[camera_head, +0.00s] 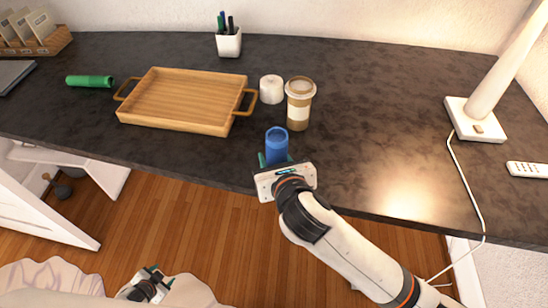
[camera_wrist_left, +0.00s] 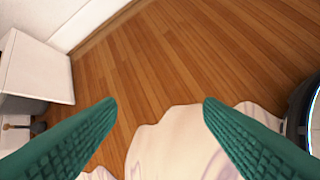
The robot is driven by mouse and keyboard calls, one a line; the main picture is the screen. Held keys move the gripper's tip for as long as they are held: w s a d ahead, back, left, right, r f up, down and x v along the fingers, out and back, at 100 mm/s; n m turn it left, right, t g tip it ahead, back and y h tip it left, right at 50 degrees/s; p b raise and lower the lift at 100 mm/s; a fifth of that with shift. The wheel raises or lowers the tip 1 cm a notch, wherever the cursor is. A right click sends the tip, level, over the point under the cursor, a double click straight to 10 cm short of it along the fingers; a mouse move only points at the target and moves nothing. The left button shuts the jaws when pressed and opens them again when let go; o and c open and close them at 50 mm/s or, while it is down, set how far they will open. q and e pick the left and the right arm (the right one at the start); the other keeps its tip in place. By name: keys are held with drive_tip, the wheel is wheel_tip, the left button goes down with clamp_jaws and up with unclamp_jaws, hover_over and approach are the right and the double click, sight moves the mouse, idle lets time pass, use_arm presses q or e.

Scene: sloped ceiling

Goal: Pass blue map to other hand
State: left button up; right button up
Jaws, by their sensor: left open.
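The blue map (camera_head: 277,144) is a rolled blue cylinder near the front edge of the dark counter, in the head view. It looks upright, and its lower part is hidden. Whether the fingers press on the map cannot be told. My left gripper (camera_head: 152,276) is low at the bottom left, below the counter and away from the map. The left wrist view shows its teal fingers (camera_wrist_left: 160,104) wide apart with nothing between them, over wooden floor and pale cloth.
On the counter (camera_head: 370,120) are a wooden tray (camera_head: 183,98), a green roll (camera_head: 90,81), a lidded coffee cup (camera_head: 299,104), a small white jar (camera_head: 271,89) and a pen holder (camera_head: 229,42). A lamp base (camera_head: 474,118) stands right, its cable hanging over the edge. Pale cloth (camera_head: 50,278) lies bottom left.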

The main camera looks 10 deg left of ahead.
use_arm(q)
drive_tip(key=s+d+f+n+g, duration=0.2)
drive_tip(key=s+d+f+g, duration=0.1)
drive_tip(key=s+d, duration=0.5)
drive_tip(key=s+d+f+n+g, duration=0.2)
drive_tip(key=s+d, duration=0.7)
drive_tip(key=s, duration=0.5)
wheel_tip(320, 180, down, 2)
drive_tip(key=shift+d+f+g, duration=0.15)
drive_tip(key=shift+d+g, duration=0.15)
drive_tip(key=shift+g, duration=0.3)
